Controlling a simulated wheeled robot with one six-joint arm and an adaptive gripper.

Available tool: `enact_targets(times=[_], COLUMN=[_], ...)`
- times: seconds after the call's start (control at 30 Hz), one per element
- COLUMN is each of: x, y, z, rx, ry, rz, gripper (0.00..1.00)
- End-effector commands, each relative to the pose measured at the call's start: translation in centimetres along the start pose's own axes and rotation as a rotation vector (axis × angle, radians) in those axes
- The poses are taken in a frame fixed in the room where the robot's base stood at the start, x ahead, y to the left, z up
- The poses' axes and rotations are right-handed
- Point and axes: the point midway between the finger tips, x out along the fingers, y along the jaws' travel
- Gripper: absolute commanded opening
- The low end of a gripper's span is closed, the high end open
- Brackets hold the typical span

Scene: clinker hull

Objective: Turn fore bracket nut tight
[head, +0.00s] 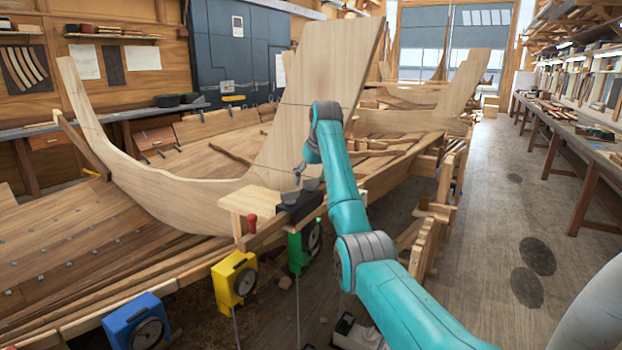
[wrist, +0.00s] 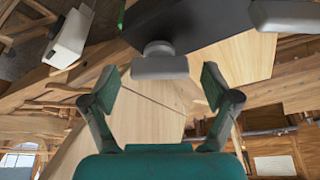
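My gripper (wrist: 159,86) is open, with its two dark green-padded fingers spread wide and nothing between the pads. A grey nut or knob (wrist: 160,66) with a wide flat head stands just beyond the fingertips, roughly centred between them and apart from both. It sits at the edge of a black bracket (wrist: 192,22). A second grey part (wrist: 286,16) shows at the upper right of the wrist view. In the head view the black bracket (head: 297,207) is at the hull's edge, and my gripper (head: 301,174) is just above it, small and partly hidden by my arm.
Blue (head: 138,322), yellow (head: 235,279) and green (head: 297,252) boxes with dials hang along the hull (head: 200,262). A tall curved wooden stem (head: 325,60) rises behind the bracket. A red-handled item (head: 252,223) stands left of it. The floor at right (head: 500,230) is clear.

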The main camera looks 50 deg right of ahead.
Motion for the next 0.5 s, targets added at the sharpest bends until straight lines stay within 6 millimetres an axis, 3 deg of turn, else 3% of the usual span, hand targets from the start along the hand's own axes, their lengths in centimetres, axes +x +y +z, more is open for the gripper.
enact_targets(times=[0.27,0.5], x=[-0.2,-3.2], y=[0.0,0.0], z=[0.0,-0.1], rx=[0.0,0.0], ry=[0.001,0.004], rz=[0.0,0.001], gripper=[0.88,0.88])
